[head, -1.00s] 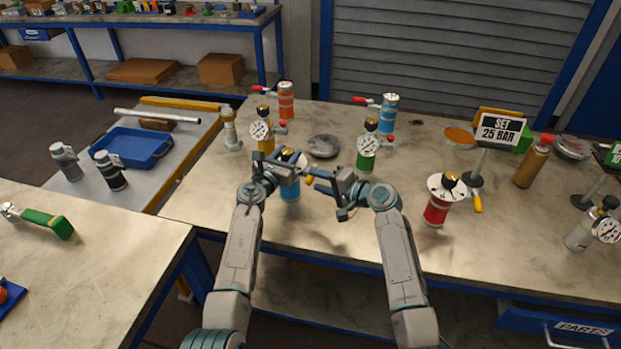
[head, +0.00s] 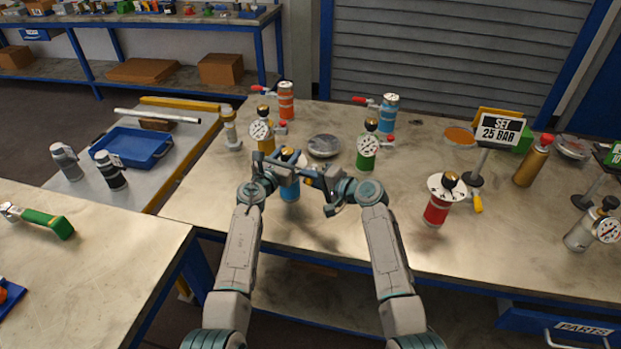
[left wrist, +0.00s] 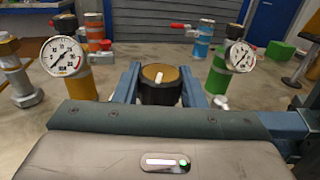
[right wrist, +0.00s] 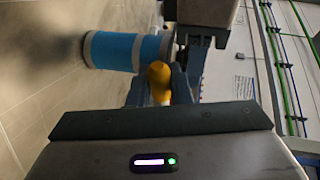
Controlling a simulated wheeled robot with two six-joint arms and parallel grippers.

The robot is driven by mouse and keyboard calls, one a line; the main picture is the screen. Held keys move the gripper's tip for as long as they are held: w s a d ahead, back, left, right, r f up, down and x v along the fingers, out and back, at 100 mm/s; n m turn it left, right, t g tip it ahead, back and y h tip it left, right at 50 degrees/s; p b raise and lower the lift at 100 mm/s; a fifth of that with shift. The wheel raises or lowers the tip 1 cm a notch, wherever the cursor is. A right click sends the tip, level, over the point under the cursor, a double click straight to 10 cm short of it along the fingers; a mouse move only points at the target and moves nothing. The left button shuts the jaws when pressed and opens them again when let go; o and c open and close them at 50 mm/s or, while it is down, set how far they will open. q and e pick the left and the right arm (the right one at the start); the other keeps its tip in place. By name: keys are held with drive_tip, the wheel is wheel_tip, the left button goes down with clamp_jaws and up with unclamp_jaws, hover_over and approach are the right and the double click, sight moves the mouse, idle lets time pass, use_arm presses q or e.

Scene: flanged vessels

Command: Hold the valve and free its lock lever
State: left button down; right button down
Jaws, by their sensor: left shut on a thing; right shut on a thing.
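The valve is a blue cylinder (head: 289,191) near the front of the bench, partly hidden by my grippers. Its dark top knob with a brass face (left wrist: 160,76) sits between the left gripper's fingers. My left gripper (head: 284,162) is shut on this knob. The yellow lock lever (right wrist: 159,80) is between the right gripper's fingers, beside the blue body (right wrist: 122,51) in the right wrist view. My right gripper (head: 310,174) is shut on the lever. The lever is hidden behind the gripper in the head view.
Gauge vessels in yellow (head: 265,142) and green (head: 367,154) stand behind. A red flanged valve (head: 437,209) with a yellow lever stands right. A "SET 25 BAR" sign (head: 499,129) is farther right. A grey disc (head: 323,146) lies behind. The bench front between the blue and red valves is clear.

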drive_tip(key=shift+w+d+f+n+g+y, duration=0.1)
drive_tip(key=shift+d+n+g+y, duration=0.5)
drive_tip(key=shift+n+g, duration=1.05)
drive_tip(key=shift+s+d+r+n+g+y, duration=0.1)
drive_tip(key=shift+d+n+g+y, duration=0.55)
drive_tip(key=shift+n+g, duration=1)
drive_tip(key=shift+w+d+f+n+g+y, duration=0.1)
drive_tip(key=shift+d+n+g+y, duration=0.6)
drive_tip(key=shift+g, duration=1.4)
drive_tip(key=shift+a+n, duration=0.2)
drive_tip(key=shift+n, duration=0.4)
drive_tip(key=c, duration=1.3)
unclamp_jaws()
drive_tip(key=shift+d, duration=0.1)
drive_tip(key=v, duration=1.2)
drive_tip(key=shift+w, duration=0.15)
